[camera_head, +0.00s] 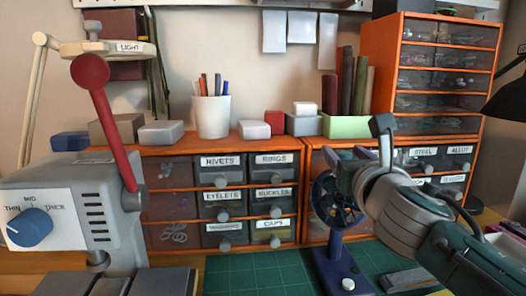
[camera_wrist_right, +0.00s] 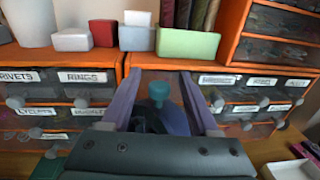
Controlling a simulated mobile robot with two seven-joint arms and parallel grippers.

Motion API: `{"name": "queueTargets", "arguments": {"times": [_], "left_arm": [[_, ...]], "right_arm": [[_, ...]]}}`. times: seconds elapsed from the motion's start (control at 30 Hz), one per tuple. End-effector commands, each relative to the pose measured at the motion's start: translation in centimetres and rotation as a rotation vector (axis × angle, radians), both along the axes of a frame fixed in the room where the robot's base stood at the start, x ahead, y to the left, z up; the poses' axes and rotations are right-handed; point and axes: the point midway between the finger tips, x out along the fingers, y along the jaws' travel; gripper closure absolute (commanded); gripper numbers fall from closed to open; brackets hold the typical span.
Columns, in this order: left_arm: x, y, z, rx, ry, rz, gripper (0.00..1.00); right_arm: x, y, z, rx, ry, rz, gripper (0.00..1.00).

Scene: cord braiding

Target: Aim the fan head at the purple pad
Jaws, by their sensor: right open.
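The fan (camera_head: 330,206) is a dark blue round cage on a blue stand, with a pale knob on its base (camera_head: 343,270), on the green mat. My right gripper (camera_head: 347,172) is at the fan head and hides its upper right part. In the right wrist view its two fingers are apart, with a teal knob (camera_wrist_right: 158,91) between them and the blue fan head (camera_wrist_right: 170,119) just below. I cannot tell whether either finger touches the knob. I cannot make out the purple pad for certain in either view. My left gripper is not in view.
A grey machine (camera_head: 70,205) with a red lever (camera_head: 115,135) and a dial stands at the left. Orange drawer units (camera_head: 225,150) line the back. A grey block (camera_head: 408,279) lies on the green mat (camera_head: 245,270), whose front middle is clear. A black lamp (camera_head: 508,95) overhangs the right.

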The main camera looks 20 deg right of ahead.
Motion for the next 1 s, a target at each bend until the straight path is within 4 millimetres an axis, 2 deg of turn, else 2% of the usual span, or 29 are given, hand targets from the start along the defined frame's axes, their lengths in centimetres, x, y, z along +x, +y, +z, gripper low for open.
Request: {"name": "queueTargets", "arguments": {"times": [0.07, 0.6, 1.0], "left_arm": [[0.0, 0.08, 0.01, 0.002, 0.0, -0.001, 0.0], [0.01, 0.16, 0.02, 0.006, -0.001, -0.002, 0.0], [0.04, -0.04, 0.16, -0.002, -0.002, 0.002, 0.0]], "right_arm": [[-0.01, -0.01, 0.01, 0.0, 0.0, 0.0, 0.4], [-0.03, 0.02, 0.01, -0.001, 0.0, 0.0, 1.0], [-0.05, -0.04, 0.06, -0.003, 0.0, 0.013, 1.0]]}}
